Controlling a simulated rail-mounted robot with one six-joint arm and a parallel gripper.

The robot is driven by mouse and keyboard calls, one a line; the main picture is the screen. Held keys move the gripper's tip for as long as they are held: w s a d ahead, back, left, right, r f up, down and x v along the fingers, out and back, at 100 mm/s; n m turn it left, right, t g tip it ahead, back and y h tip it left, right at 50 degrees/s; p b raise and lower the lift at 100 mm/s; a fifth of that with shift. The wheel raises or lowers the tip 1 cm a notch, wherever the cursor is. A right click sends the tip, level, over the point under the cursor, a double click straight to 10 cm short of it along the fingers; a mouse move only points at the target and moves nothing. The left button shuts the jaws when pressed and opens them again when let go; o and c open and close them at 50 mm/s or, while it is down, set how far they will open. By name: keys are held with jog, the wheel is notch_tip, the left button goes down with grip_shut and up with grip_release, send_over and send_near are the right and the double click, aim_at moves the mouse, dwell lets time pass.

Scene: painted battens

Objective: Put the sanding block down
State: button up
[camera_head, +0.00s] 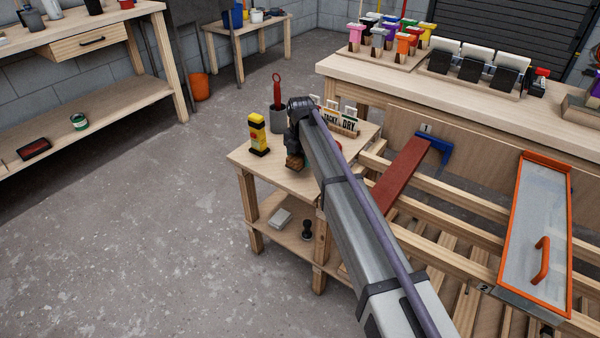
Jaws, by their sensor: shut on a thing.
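My gripper (294,151) hangs over the small wooden side table (243,160), near the middle of its top. It is shut on a small brown block, the sanding block (294,162), of which only the lower part shows under the jaws. The block is at or just above the tabletop; I cannot tell whether it touches. My arm hides the right part of the tabletop.
A yellow-and-black device (258,136) stands left of my gripper, and a grey cup (278,120) with a red-handled tool behind it. Cards (341,122) marked TACKY and DRY stand at the back right. The table's front left corner is clear. A red batten (403,172) lies right.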

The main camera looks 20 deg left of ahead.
notch_tip(320, 180, down, 4)
jog(key=b, duration=0.3)
jog(key=shift+r, duration=0.35)
jog(key=shift+f, duration=0.2)
jog(key=o, duration=0.9)
notch_tip(320, 180, up, 13)
jog(key=p, duration=1.2)
jog(key=shift+f, duration=0.25)
jog(key=shift+f, duration=0.1)
